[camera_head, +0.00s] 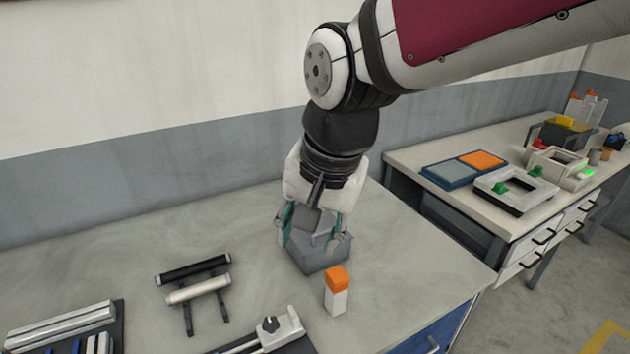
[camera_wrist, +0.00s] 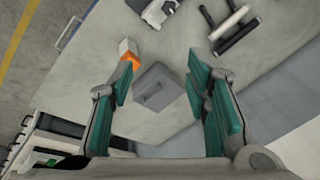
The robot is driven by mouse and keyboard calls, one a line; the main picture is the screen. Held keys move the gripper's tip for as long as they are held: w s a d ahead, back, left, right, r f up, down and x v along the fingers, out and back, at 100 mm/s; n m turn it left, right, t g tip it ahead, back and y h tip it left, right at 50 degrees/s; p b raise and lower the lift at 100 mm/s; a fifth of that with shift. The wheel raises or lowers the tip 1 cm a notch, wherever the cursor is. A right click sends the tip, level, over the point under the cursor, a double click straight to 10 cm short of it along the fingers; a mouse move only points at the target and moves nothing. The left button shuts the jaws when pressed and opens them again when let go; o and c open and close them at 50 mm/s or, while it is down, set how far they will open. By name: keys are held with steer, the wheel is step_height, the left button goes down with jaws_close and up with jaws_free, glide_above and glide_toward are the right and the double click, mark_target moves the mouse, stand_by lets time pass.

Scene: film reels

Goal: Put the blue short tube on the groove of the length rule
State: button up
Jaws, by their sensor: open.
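My gripper (camera_head: 310,238) is open, with teal-padded fingers, over a grey block (camera_head: 323,262) on the near table. In the wrist view, the gripper (camera_wrist: 160,84) has the grey block (camera_wrist: 158,88) in the space between and beyond its fingers, with no clear contact. Small blue pieces (camera_head: 77,346) show at the lower left edge of the head view, in a dark tray (camera_head: 119,322); they are cut off, so I cannot tell which is the short tube. A silver and white device (camera_head: 265,338), perhaps the length rule, is cut off at the bottom; its groove is unclear.
An orange-topped white block (camera_head: 337,293) stands close to the grey block. A rack with a black roller (camera_head: 193,269) and a white roller (camera_head: 198,289) is to the left. Another bench (camera_head: 430,165) with trays stands at the right. The back left tabletop is clear.

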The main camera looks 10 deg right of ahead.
steer(key=s+d+r+n+t+h, duration=0.1)
steer(key=s+d+r+n+t, duration=0.1)
steer(key=s+d+n, duration=0.4)
steer(key=s+d+r, duration=0.1)
steer(key=s+d, duration=0.2)
steer(key=d, duration=0.1)
steer(key=shift+s, duration=0.35)
steer(key=shift+d, duration=0.1)
stand_by(2.3)
